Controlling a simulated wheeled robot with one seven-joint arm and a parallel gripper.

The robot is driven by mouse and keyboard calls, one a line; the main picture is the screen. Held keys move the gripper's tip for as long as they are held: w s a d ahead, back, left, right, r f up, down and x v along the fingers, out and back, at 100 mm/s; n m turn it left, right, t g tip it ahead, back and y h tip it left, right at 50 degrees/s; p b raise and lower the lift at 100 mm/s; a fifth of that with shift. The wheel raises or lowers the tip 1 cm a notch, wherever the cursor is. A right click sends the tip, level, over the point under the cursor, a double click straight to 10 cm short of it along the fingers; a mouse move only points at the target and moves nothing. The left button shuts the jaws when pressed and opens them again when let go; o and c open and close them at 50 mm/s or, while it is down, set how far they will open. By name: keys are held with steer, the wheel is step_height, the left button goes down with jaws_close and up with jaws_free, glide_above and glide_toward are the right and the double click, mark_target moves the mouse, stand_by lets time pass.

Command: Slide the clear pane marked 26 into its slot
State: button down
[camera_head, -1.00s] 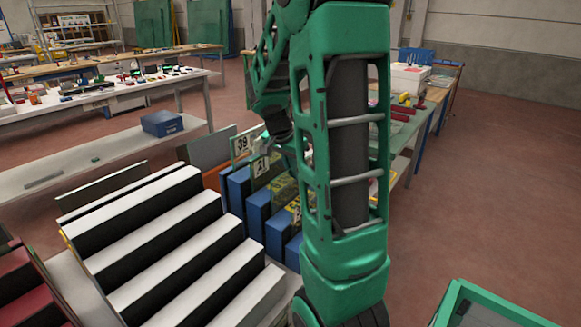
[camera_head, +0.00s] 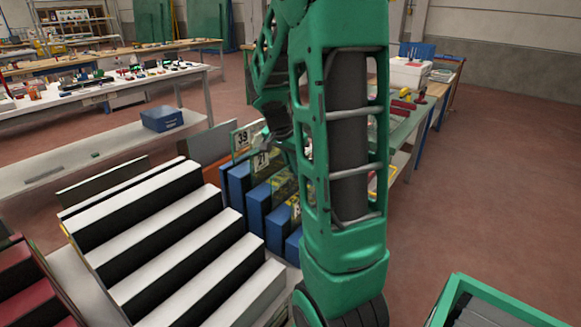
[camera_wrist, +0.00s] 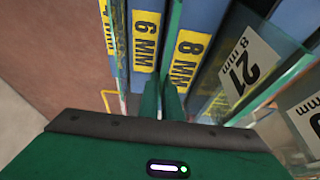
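My gripper (camera_wrist: 161,100) points down over the blue slotted rack (camera_wrist: 205,15). Its fingers are close together around the thin green edge of a clear pane (camera_wrist: 171,40), between the dividers labelled 6 MM (camera_wrist: 146,38) and 8 MM (camera_wrist: 186,58). The pane's face is edge-on, and I cannot read a 26 on it. How deep it sits in the slot is hidden. In the head view the gripper is at the rack behind the panes marked 39 (camera_head: 242,139) and 21 (camera_head: 261,160), mostly hidden by my arm.
The pane marked 21 also stands close on the right in the wrist view (camera_wrist: 243,68), with another labelled pane (camera_wrist: 306,118) beyond it. A white-and-black stepped rack (camera_head: 165,235) stands left of the blue rack. A green-framed bin (camera_head: 480,300) is at the lower right. Open floor lies right.

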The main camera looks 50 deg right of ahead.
steer(key=shift+f, duration=0.2)
steer(key=c, duration=1.9)
jaws_free()
steer(key=v, duration=1)
steer(key=shift+a+r, duration=0.15)
steer(key=shift+r, duration=0.2)
steer(key=s+a+f+n+y, duration=0.2)
steer(key=s+a+n, duration=0.3)
steer(key=s+a, duration=0.3)
steer(key=s+a+f+n+y, duration=0.2)
steer(key=s+a+f+n, duration=0.2)
steer(key=s+a, duration=0.4)
steer(key=s+n, duration=0.1)
steer(key=s, duration=0.3)
steer(key=shift+f+n+g+y, duration=0.2)
steer(key=shift+n+g+y, duration=0.2)
